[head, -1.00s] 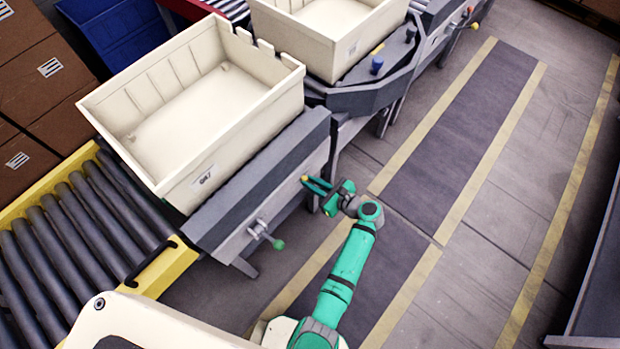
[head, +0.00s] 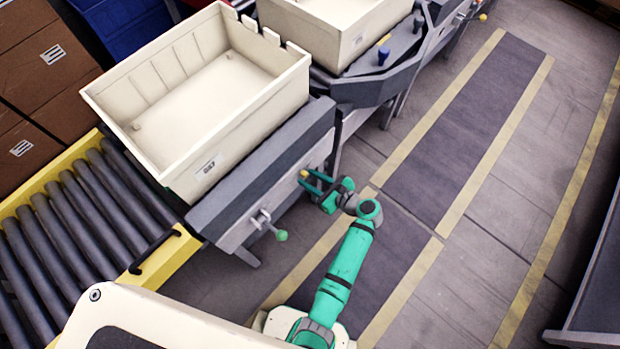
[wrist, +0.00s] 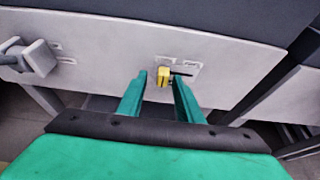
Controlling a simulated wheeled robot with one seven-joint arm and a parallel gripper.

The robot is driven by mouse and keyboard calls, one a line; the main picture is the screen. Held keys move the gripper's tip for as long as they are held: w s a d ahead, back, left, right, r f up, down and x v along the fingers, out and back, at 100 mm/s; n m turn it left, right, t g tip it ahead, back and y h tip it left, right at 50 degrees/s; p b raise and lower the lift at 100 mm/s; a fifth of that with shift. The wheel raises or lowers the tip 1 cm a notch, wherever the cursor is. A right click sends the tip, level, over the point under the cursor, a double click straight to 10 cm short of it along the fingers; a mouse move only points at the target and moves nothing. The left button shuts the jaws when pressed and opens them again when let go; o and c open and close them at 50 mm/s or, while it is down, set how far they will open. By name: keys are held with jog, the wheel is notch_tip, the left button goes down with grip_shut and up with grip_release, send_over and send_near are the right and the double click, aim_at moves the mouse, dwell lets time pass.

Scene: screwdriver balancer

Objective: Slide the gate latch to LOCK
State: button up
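The gate latch is a small yellow knob (wrist: 163,77) at the left end of a dark slot in a pale grey panel (wrist: 110,50). Faint marked labels sit above the slot, too small to read. In the head view the yellow knob (head: 304,174) shows on the front panel below the near crate. My gripper (wrist: 160,78) is open, with one green finger on each side of the knob in the wrist view. I cannot tell whether either finger touches it. In the head view my gripper (head: 311,182) is at the panel's right part.
A lever with a green end (head: 281,235) sticks out of the same panel to the left. It shows as a grey handle (wrist: 38,58) in the wrist view. A cream crate (head: 245,125) stands above the panel. A roller conveyor (head: 75,225) is at left.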

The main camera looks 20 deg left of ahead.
jog(key=v, duration=1)
jog(key=shift+s+d, duration=0.2)
jog(key=shift+r, duration=0.15)
jog(key=s+f+n+t+h, duration=0.1)
jog(key=s+f+n+h, duration=0.1)
jog(key=s+f+h, duration=0.3)
jog(key=s+d+f+n+t+h, duration=0.1)
jog(key=s+d+n+t+h, duration=0.35)
jog(key=s, duration=0.85)
jog(key=s+r+n+t+h, duration=0.1)
jog(key=s+r+n, duration=0.3)
jog(key=r+n, duration=0.4)
jog(key=s+r+n+t+h, duration=0.2)
jog(key=s+r+n, duration=0.3)
jog(key=r, duration=1.2)
jog(key=n+t, duration=0.1)
jog(key=n, duration=0.2)
jog(key=shift+s, duration=0.3)
